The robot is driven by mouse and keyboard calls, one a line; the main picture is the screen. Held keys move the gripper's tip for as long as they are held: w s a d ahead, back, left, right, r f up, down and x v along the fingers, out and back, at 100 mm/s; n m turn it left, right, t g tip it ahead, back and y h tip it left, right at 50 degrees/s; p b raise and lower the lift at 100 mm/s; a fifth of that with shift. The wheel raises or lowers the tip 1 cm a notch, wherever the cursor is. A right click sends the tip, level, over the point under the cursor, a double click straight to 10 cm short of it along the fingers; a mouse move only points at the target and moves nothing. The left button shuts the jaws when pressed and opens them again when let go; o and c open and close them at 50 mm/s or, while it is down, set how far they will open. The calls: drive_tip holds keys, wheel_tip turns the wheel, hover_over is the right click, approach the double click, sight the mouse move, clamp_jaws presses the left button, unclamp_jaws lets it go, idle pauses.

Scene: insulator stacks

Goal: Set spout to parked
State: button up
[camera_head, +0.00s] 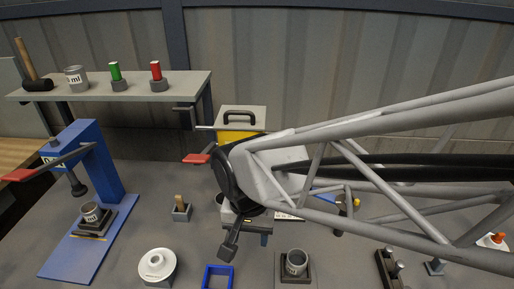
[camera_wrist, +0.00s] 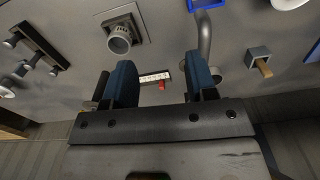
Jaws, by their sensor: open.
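A grey tube that looks like the spout (camera_wrist: 204,38) shows in the wrist view, running from the top edge down toward my right-hand finger. In the head view its dark grey end (camera_head: 229,246) points toward the camera. A white marked strip (camera_wrist: 154,77) with a small red piece (camera_wrist: 162,86) lies between my fingers in the wrist view; part of the strip also shows in the head view. My gripper (camera_wrist: 161,72) is open and empty, its blue fingers apart. The right-hand finger overlaps the tube in the picture; I cannot tell whether they touch. The tube's base is partly hidden.
A grey cup (camera_head: 296,262) on a square base and a blue frame (camera_head: 218,277) stand in front. A blue press (camera_head: 95,165), a wooden-handled block (camera_head: 180,209) and a white round part (camera_head: 157,264) are left. A yellow box (camera_head: 237,134) stands behind my arm.

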drive_tip(key=s+d, duration=0.3)
drive_tip(key=s, duration=0.2)
drive_tip(key=shift+s+d+r, duration=0.2)
drive_tip(key=shift+d+r, duration=0.05)
drive_tip(key=shift+r, duration=0.05)
drive_tip(key=shift+c, duration=0.5)
drive_tip(key=c, duration=0.5)
drive_tip(key=shift+w+d+m, duration=0.15)
drive_tip(key=shift+w+m, duration=0.05)
drive_tip(key=shift+m, duration=0.3)
clamp_jaws()
drive_tip(key=w+d+r+m+y, duration=0.1)
drive_tip(key=w+d+m+y, duration=0.2)
drive_tip(key=w+m, duration=0.3)
drive_tip(key=w+d+r+m+y, duration=0.2)
drive_tip(key=w+m+y, duration=0.4)
drive_tip(key=m, duration=0.5)
drive_tip(key=shift+d+t, duration=0.3)
drive_tip(key=shift+d, duration=0.25)
drive_tip(key=shift+r, duration=0.1)
